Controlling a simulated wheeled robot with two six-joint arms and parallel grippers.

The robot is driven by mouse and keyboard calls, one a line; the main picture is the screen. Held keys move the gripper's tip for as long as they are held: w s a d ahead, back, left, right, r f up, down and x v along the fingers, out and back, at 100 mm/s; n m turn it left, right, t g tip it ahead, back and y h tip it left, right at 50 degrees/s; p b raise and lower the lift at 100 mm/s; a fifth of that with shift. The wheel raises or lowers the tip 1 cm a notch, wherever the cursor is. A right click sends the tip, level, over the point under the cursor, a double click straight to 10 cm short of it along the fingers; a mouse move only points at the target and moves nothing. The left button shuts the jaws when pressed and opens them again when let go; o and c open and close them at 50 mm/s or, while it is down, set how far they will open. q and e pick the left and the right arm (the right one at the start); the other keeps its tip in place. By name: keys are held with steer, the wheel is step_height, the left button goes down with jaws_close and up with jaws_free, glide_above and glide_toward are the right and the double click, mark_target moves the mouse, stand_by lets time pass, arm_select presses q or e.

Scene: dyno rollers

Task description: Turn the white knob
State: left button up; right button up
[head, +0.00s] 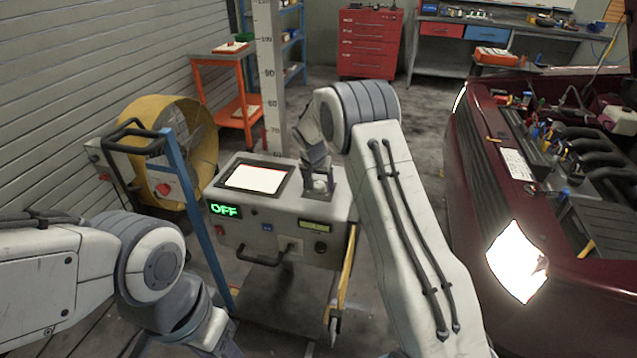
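A control console (272,212) stands in the middle of the head view, with a lit white screen (256,179) on its top and a green "OFF" display on its front. A small pale knob (320,185) sits on a dark plate at the top right of the console. My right gripper (318,182) points down at this knob, with its fingers close around or against it. The fingers partly hide the knob, and I cannot tell whether they grip it. My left arm is low at the left, and its gripper is out of the picture.
A yellow fan (205,135) and a blue post (190,200) stand left of the console. A dark red car (480,190) with its engine bay open is at the right. A red tool chest (368,45) and an orange cart (217,62) stand behind.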

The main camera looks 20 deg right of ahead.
steer(key=b+v, duration=0.1)
steer(key=v, duration=0.9)
steer(key=shift+r, duration=0.2)
steer(key=shift+s+a, duration=0.1)
steer(key=shift+a, duration=0.05)
steer(key=s+a+r+n+y+p, duration=0.1)
steer(key=s+a+r+n, duration=0.1)
steer(key=s+a, duration=0.35)
steer(key=s+a+r+n+g+p, duration=0.1)
steer(key=s+a+r+n, duration=0.15)
steer(key=s+a, duration=0.35)
steer(key=s+a+r+n+y+p, duration=0.1)
steer(key=s+a+r+n, duration=0.1)
steer(key=s+a, duration=0.35)
steer(key=s+n+g+y+p, duration=0.1)
steer(key=s+n, duration=0.6)
steer(key=s, duration=1.8)
steer(key=shift+a+n+g+p, duration=0.35)
steer(key=shift+a+g, duration=0.1)
steer(key=shift+g, duration=0.35)
steer(key=shift+r, duration=0.1)
